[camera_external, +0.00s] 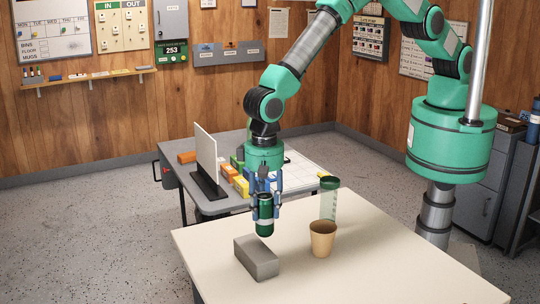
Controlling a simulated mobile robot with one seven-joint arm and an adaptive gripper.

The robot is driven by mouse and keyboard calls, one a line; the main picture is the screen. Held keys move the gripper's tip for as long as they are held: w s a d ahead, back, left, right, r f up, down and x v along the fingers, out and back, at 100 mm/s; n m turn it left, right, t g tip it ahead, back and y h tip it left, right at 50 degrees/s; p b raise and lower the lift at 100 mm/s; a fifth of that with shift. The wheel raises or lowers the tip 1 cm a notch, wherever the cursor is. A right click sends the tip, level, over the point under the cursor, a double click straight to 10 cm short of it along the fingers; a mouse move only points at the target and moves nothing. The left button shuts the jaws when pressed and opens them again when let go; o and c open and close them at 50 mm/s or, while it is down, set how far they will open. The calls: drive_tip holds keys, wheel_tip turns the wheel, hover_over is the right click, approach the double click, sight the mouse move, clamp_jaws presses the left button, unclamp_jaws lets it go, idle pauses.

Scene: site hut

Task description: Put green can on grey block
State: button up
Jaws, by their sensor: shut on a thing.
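The green can (264,225) is dark green with a pale band and is held upright in my gripper (264,207). My gripper points down, and its blue fingers are shut on the can's sides. The grey block (257,257) lies on the cream table (365,262) near its front left part. The can shows just above and behind the block in this view. I cannot tell whether the can's bottom touches anything.
A tan cup (322,239) stands right of the block, with a clear green-topped container (330,200) behind it. A grey table (175,160) behind holds a white upright panel (206,153) and several coloured blocks. The cream table's right side is clear.

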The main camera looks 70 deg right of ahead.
sight(265, 218)
drive_tip(key=shift+f, duration=1.85)
drive_tip(key=shift+f, duration=0.1)
drive_tip(key=o, duration=0.8)
drive_tip(key=shift+r, duration=6.1)
